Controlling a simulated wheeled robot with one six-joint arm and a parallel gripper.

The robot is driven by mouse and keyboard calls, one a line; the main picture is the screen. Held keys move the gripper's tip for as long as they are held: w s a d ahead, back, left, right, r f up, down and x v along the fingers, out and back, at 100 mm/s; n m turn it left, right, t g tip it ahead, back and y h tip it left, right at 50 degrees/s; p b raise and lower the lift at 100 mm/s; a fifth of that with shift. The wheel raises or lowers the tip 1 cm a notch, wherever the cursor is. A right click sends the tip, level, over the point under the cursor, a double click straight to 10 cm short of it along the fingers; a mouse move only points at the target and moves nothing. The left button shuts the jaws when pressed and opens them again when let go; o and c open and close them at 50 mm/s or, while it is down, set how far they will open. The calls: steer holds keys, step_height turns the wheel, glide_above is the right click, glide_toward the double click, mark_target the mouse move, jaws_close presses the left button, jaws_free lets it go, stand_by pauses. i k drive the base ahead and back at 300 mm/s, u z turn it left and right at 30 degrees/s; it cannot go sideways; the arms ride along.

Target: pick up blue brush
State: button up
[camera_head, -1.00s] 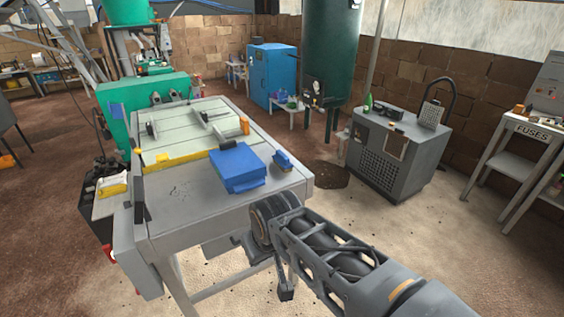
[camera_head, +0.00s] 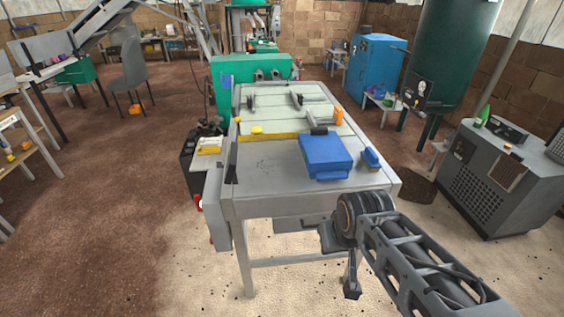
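The blue brush (camera_head: 371,160) appears to be the small blue piece with a raised top near the right edge of the grey worktable (camera_head: 270,203). It lies just right of a larger blue block-like box (camera_head: 326,153), with a narrow gap between them. My arm reaches in from the lower right, and its joint is in front of the table's near right corner, apart from the brush. A dark part (camera_head: 351,284) hangs below that joint, perhaps my gripper. No fingertips can be made out, and nothing held is visible.
A yellow strip (camera_head: 268,137) crosses the table behind its bare near part. An orange item (camera_head: 338,116) is at the back right. A grey machine (camera_head: 503,175) stands right of the table, with floor between. Open floor lies to the left.

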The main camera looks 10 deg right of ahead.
mark_target(368, 157)
steer(key=k, duration=0.6)
steer(key=z, duration=0.55)
steer(key=i, duration=1.55)
steer(key=u, duration=0.8)
